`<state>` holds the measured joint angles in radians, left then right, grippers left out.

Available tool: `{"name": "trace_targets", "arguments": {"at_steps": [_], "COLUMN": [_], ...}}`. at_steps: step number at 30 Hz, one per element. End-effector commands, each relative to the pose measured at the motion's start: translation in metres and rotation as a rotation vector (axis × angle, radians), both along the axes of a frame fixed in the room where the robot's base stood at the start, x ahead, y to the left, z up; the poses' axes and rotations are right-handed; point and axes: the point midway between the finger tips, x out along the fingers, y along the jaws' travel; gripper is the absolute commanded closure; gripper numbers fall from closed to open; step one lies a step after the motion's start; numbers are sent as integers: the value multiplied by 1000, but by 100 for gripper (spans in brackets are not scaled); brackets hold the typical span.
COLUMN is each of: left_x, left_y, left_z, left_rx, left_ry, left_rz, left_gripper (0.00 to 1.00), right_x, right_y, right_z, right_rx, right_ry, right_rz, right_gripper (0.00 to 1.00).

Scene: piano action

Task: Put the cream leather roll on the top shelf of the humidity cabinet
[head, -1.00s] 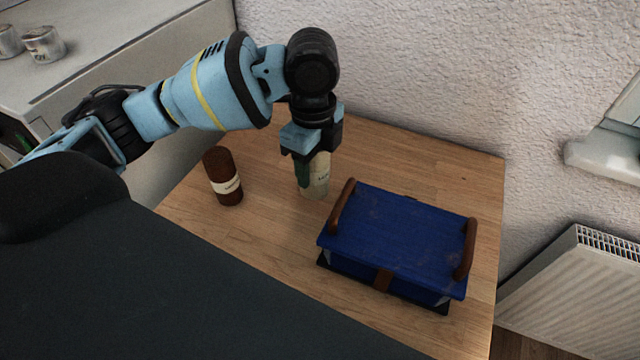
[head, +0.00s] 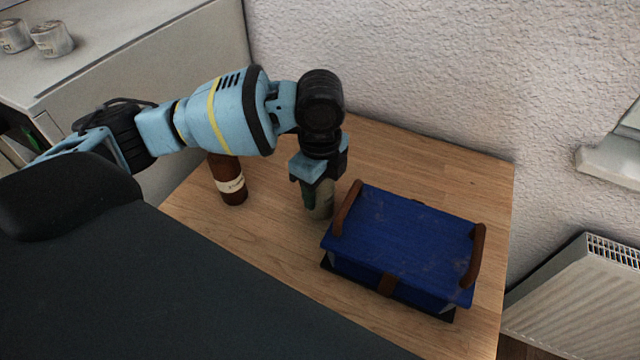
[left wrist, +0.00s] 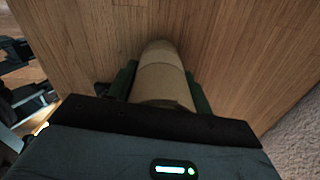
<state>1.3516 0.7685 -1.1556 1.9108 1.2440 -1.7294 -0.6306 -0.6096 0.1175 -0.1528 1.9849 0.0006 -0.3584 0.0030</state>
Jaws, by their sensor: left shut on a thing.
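The cream leather roll (head: 320,203) stands upright on the wooden table, just left of the blue case. My left gripper (head: 317,190) comes down on it from above and is shut on it, with green fingers on either side. In the left wrist view the roll (left wrist: 161,78) lies between the two fingers of my gripper (left wrist: 160,85). The gripper hides the upper part of the roll in the head view. The humidity cabinet cannot be made out for certain. My right gripper is not in view.
A blue case with brown handles (head: 400,240) lies close on the right. The wooden table (head: 440,170) is bare behind the case, against a rough white wall.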

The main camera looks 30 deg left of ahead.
Motion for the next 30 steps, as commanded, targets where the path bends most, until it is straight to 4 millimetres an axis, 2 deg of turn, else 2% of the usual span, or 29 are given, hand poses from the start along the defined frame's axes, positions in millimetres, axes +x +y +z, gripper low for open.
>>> {"name": "trace_targets", "arguments": {"at_steps": [2, 3, 7, 16, 19, 23, 30], "left_x": [0, 0, 0, 0, 0, 1, 1], "left_y": [0, 0, 0, 0, 0, 0, -1], "left_z": [-2, -2, -2, -1, 6, 26, 75], "left_rx": [0, 0, 0, 0, 0, -1, -2], "left_ry": [0, 0, 0, 0, -2, -5, -6], "left_rz": [0, 0, 0, 0, 0, 1, 0], "left_gripper": [75, 45, 28, 28, 28, 28, 28], "right_x": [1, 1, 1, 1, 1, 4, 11], "right_y": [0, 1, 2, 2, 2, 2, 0], "right_z": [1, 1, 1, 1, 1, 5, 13], "right_rx": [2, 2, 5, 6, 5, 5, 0], "right_ry": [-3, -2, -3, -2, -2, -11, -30], "right_rz": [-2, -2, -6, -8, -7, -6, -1], "right_gripper": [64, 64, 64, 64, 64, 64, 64]}}
